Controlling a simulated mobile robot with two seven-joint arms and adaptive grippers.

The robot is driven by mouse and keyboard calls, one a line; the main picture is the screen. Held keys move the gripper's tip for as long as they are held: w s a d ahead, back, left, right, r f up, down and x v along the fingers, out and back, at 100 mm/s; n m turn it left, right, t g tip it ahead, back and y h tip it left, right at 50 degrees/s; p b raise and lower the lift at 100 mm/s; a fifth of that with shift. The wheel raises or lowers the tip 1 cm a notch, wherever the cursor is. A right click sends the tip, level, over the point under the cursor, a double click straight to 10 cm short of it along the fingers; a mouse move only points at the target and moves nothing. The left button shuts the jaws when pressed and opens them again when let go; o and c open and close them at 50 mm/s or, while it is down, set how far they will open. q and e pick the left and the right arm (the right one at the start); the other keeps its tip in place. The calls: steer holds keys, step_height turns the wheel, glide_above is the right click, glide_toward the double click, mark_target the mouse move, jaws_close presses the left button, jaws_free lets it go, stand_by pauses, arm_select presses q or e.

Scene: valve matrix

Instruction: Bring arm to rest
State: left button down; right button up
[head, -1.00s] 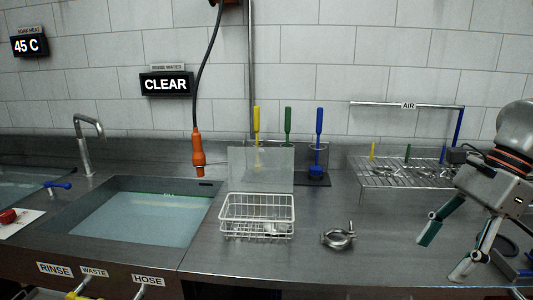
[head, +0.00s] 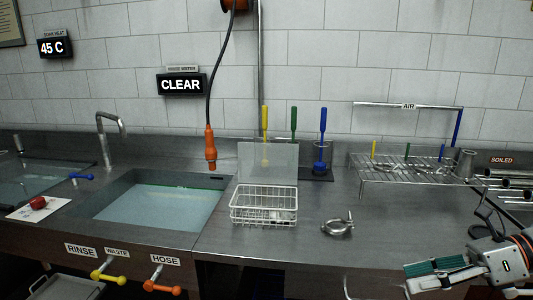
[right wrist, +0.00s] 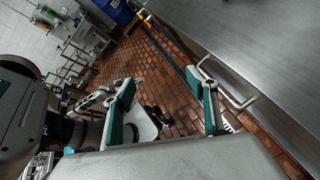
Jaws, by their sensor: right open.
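My right gripper (head: 425,278) is at the lower right of the head view, low by the front edge of the steel counter (head: 375,235). Its jaws are open with nothing between them. In the right wrist view, the two green-padded fingers of the right gripper (right wrist: 165,105) stand apart, with brick floor tiles (right wrist: 170,75) behind them. The counter's front edge and a bar handle (right wrist: 235,95) lie beside the right-hand finger in that view. My left gripper is not in view.
A white wire basket (head: 263,218) and a metal clamp ring (head: 337,228) sit on the counter. A wire rack (head: 400,178) stands behind. The rinse sink (head: 150,208) is left, with yellow (head: 108,277) and orange (head: 163,287) valve handles below. Counter between ring and rack is clear.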

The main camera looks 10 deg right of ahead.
step_height(320, 180, down, 19)
steer(key=m+t+h+p, duration=0.2)
steer(key=m+t+h, duration=0.6)
steer(key=m, duration=1.7)
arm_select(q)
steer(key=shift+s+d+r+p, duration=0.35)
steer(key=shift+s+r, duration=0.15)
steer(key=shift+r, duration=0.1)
arm_select(e)
steer(key=s+a+f+m+g, duration=0.1)
steer(key=s+a+f+m, duration=0.5)
steer(key=a+f+m, duration=0.1)
steer(key=s+a+f+m+g+h, duration=0.1)
steer(key=s+a+f+m, duration=0.5)
steer(key=f, duration=0.4)
steer(key=shift+s+a+m, duration=0.35)
steer(key=shift+a+m, duration=0.5)
steer(key=shift+m, duration=0.25)
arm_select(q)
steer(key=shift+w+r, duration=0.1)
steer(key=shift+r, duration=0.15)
arm_select(e)
steer(key=shift+f, duration=0.1)
